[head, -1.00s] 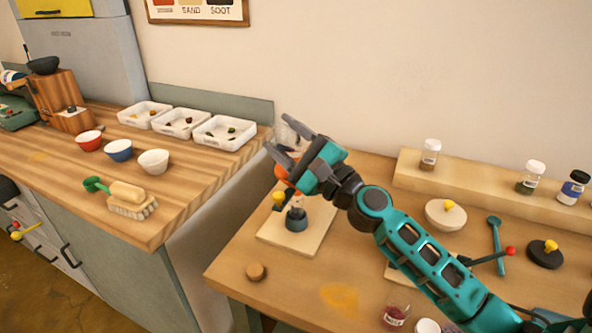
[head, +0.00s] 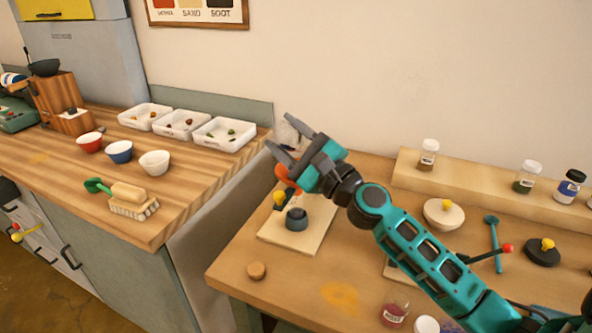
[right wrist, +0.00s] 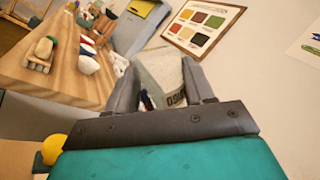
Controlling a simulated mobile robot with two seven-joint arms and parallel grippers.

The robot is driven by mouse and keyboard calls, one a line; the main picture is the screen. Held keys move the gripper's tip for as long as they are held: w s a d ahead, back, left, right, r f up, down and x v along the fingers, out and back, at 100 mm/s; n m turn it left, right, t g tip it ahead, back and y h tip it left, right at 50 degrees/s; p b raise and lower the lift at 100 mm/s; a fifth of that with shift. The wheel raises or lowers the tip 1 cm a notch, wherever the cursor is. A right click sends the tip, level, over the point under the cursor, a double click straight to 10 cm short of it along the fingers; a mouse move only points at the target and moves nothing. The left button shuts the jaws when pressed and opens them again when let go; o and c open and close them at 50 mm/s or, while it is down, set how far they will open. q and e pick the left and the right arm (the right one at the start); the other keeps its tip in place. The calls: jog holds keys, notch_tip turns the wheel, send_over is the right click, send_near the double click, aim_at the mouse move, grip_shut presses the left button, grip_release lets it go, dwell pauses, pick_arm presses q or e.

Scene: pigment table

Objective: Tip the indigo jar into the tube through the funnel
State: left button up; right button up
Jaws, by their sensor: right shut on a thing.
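My right gripper (head: 281,138) is shut on a glass jar (head: 287,131), raised over the back left of the right-hand table. In the right wrist view the jar (right wrist: 163,75) lies between both fingers, tilted, with a pale label only partly readable. An orange piece (head: 285,175), which looks like the funnel, shows just below the gripper and is partly hidden by it. Below it a dark round holder (head: 296,218) stands on a pale board (head: 318,222). I cannot make out the tube. Whether anything leaves the jar is not visible. My left gripper is not in view.
A pale shelf (head: 480,180) at the back right holds several jars. A bowl with a yellow knob (head: 444,214) and a red-labelled jar (head: 394,312) stand on the table. A wooden counter (head: 200,190) with bowls, white trays and a brush is on the left.

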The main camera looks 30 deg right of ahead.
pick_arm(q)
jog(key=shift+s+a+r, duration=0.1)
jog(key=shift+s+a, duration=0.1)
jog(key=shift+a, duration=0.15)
pick_arm(e)
jog(key=shift+d+r+m, duration=0.1)
jog(key=shift+m, duration=0.3)
